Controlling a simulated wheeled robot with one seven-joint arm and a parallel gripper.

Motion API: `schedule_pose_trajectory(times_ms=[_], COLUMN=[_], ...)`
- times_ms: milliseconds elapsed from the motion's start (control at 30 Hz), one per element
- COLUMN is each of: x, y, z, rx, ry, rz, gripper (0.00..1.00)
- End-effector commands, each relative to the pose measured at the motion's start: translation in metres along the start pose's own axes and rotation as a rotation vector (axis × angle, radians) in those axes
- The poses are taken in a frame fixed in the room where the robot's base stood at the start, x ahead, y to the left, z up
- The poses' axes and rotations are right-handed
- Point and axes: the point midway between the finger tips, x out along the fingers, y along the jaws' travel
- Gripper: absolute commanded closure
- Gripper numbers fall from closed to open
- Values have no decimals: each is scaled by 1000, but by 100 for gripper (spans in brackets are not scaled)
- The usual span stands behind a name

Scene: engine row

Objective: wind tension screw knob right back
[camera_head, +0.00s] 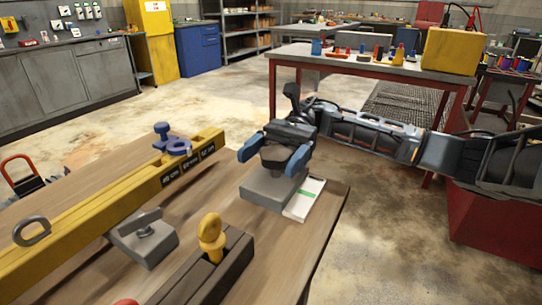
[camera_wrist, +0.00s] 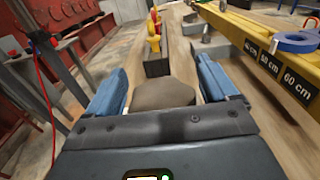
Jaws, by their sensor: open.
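My gripper (camera_head: 273,155) is open, with a blue finger on each side, low over a grey block (camera_head: 268,190) near the bench's right edge. In the wrist view my gripper (camera_wrist: 162,80) has a rounded grey-brown piece (camera_wrist: 163,93) between its fingers, which looks like the knob; gaps show on both sides. In the head view my gripper mostly hides that piece. A similar grey block with a bar-shaped handle (camera_head: 147,222) stands further left. A yellow beam (camera_head: 95,215) with length labels lies along the bench and carries a blue clamp (camera_head: 179,147).
The wooden bench (camera_head: 300,240) also holds a dark block (camera_head: 205,272) with a yellow eye piece (camera_head: 211,236). A white card (camera_head: 305,198) lies beside the grey block. A red-framed table (camera_head: 365,68) with small parts stands behind; a red bin (camera_head: 495,225) stands at right.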

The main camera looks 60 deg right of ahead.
Motion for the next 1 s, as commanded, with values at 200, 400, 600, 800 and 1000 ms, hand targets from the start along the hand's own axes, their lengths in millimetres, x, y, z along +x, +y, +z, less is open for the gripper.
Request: schedule_pose_trajectory(times_ms=[200,400,600,800,1000], x=[-8,-40,-68,-78,-78], y=[0,-1,-1,0,0], z=[-1,-1,-1,0,0], rx=[1,2,2,0,0], ry=[1,2,1,0,0], rz=[-2,-2,-1,0,1], gripper=[14,14,14,14,14])
